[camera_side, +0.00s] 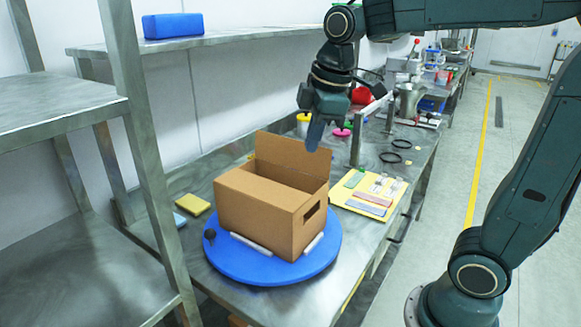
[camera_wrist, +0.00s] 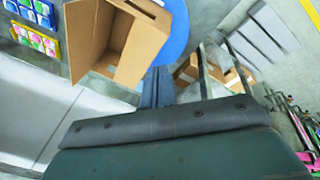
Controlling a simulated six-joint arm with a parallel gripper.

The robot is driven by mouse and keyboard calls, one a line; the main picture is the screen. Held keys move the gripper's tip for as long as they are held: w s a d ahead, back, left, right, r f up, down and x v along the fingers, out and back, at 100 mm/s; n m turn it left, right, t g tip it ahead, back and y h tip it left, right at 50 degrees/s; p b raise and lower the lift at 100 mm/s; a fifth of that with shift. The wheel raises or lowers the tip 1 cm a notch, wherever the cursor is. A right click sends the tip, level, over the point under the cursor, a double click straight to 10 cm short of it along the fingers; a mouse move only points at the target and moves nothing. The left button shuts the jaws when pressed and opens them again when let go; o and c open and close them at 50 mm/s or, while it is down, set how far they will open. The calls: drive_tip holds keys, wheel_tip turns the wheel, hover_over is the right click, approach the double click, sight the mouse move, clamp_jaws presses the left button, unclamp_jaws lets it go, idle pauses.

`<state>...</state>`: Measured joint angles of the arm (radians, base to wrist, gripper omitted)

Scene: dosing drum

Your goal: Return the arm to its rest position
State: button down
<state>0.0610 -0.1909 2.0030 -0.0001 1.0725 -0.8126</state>
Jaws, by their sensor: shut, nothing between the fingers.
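My gripper (camera_side: 314,132) is shut and empty. It points down in the air, just behind and above the open cardboard box in the side view. In the wrist view its closed fingers (camera_wrist: 157,88) show beside the box. The cardboard box (camera_side: 258,212) stands on a round blue turntable (camera_side: 318,262) with one flap raised at its far side. The box also shows at the top of the wrist view (camera_wrist: 148,50). Its inside is partly hidden by its walls. My arm reaches in from the upper right of the side view.
A yellow board (camera_side: 341,190) with small tools lies right of the box. A yellow sponge (camera_side: 193,204) lies at the left. A steel post (camera_side: 357,138), black rings (camera_side: 391,157) and a red item (camera_side: 361,95) stand or lie further back. A steel shelf (camera_side: 55,110) rises at left.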

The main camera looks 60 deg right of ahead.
drive_tip(key=s+a+f+m+t, duration=0.2)
drive_tip(key=s+f+m, duration=0.2)
drive_tip(key=s+m, duration=0.4)
drive_tip(key=s, duration=0.6)
drive_tip(key=shift+m+t, duration=0.3)
